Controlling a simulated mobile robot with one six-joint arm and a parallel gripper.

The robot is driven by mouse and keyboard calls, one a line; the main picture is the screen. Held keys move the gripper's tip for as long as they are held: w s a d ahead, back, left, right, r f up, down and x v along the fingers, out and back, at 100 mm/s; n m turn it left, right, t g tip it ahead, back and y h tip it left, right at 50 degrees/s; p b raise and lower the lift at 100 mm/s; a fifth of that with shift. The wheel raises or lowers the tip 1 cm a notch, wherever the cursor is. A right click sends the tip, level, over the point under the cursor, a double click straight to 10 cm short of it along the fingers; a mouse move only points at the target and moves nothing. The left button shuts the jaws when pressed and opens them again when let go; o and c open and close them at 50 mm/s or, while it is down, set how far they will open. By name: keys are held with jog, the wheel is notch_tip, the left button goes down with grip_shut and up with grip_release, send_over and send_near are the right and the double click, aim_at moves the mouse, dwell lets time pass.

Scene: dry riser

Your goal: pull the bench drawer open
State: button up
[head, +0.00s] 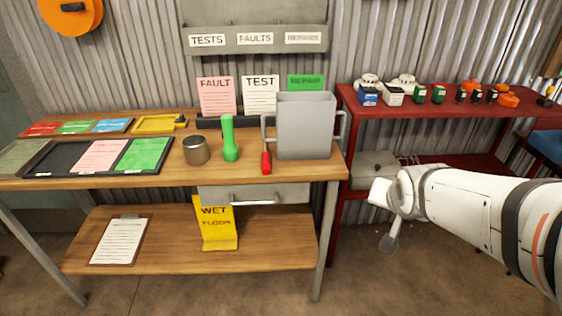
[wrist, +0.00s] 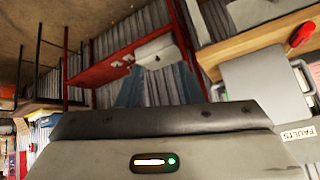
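The bench drawer (head: 285,192) has a grey front with a pale bar handle (head: 250,199). It sits under the right half of the wooden bench top (head: 180,177), and its front looks shut. My gripper (head: 389,243) hangs right of the bench in the head view, apart from the drawer and pointing downward. It shows small and partly hidden by my own wrist, so I cannot tell whether its fingers are open or shut. Nothing shows in it. The wrist view shows the gripper's grey body but no clear fingertips, and I cannot make out the drawer there.
A grey two-handled bin (head: 305,125), a red-handled tool (head: 266,163), a green torch (head: 230,140) and a metal cup (head: 195,150) stand on the bench. A yellow wet-floor sign (head: 214,222) stands below the drawer. A red shelf unit (head: 440,125) is behind my arm.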

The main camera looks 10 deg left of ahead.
jog(key=w+a+f+m+t+y+b, duration=0.1)
jog(key=w+a+f+t+y+b, duration=0.15)
jog(key=w+a+f+b, duration=0.4)
jog(key=m+y+b, duration=0.1)
jog(key=y+b, duration=1.3)
jog(key=b, duration=0.1)
send_near(252, 203)
jog(key=x, duration=0.2)
jog(key=shift+y, duration=0.25)
jog(key=x, duration=0.2)
jog(key=b+x, duration=0.1)
jog(key=x, duration=0.5)
jog(key=shift+w+f, duration=0.1)
jog(key=shift+f, duration=0.3)
jog(key=shift+c, duration=0.3)
grip_shut()
